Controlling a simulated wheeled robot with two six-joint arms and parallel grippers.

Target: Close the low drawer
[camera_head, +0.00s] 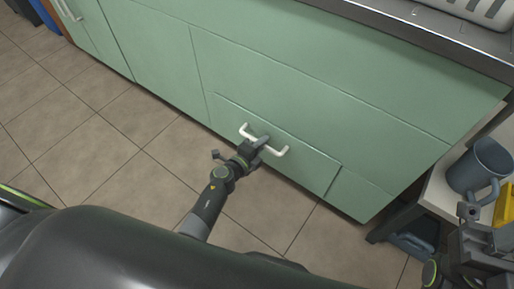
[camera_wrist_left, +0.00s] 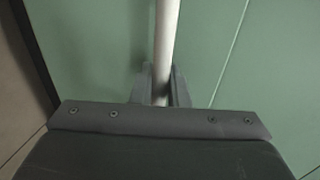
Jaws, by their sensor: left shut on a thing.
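The low drawer (camera_head: 308,166) is a green front panel at the bottom of the green cabinet, with a white bar handle (camera_head: 279,152). Its front looks about level with the panels around it; I cannot tell whether a small gap is left. My left gripper (camera_head: 261,143) is shut on the handle near its middle. In the left wrist view the pale handle bar (camera_wrist_left: 167,40) runs between the fingers (camera_wrist_left: 161,88), with the green front behind it. Part of my right arm shows at the lower right edge, its fingers unclear.
A grey-blue mug (camera_head: 480,165) stands on a light side table (camera_head: 441,196) at the right, beside a yellow object (camera_head: 505,203). A blue-grey container (camera_head: 411,243) is under the table. Tiled floor (camera_head: 120,165) in front of the cabinet is clear to the left.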

